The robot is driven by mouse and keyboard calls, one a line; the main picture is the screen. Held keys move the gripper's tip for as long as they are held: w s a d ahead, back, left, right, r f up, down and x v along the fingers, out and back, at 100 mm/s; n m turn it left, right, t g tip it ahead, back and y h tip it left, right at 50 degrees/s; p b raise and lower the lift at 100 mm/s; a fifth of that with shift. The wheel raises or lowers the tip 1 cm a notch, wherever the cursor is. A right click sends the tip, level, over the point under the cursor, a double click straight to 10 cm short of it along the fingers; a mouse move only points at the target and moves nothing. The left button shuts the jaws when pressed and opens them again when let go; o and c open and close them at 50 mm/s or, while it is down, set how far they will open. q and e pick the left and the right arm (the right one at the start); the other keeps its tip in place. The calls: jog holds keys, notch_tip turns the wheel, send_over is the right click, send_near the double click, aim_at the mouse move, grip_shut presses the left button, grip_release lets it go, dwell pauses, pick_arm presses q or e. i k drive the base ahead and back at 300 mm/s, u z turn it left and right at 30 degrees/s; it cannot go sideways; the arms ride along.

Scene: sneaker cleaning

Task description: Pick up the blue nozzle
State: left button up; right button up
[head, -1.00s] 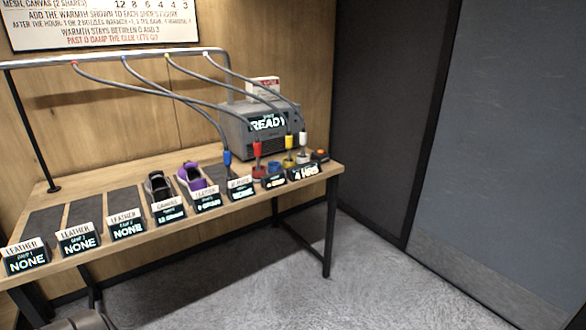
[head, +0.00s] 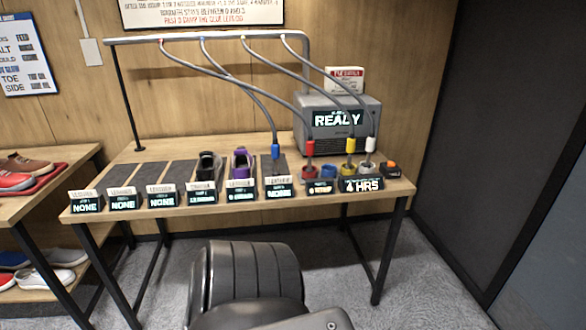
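The blue nozzle (head: 275,151) hangs at the end of a grey hose, upright over the dark mat in front of the grey READY machine (head: 336,127). It is left of the red nozzle (head: 309,149), the yellow nozzle (head: 350,146) and the white nozzle (head: 370,145). The hoses run up to a grey overhead rail (head: 205,37). A dark ribbed arm part of mine shows at the bottom middle, well short of the table. Neither gripper's fingers are in view.
The wooden table (head: 122,162) carries dark mats, a black shoe (head: 208,165), a purple shoe (head: 243,163) and a row of label signs along its front edge. A shelf with several shoes (head: 30,165) stands at the left. A dark wall is at the right.

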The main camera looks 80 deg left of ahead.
aim_at(276, 148)
jog(key=u, duration=0.4)
jog(key=i, duration=0.85)
jog(key=u, duration=1.25)
jog(key=i, duration=0.5)
jog(key=u, duration=0.45)
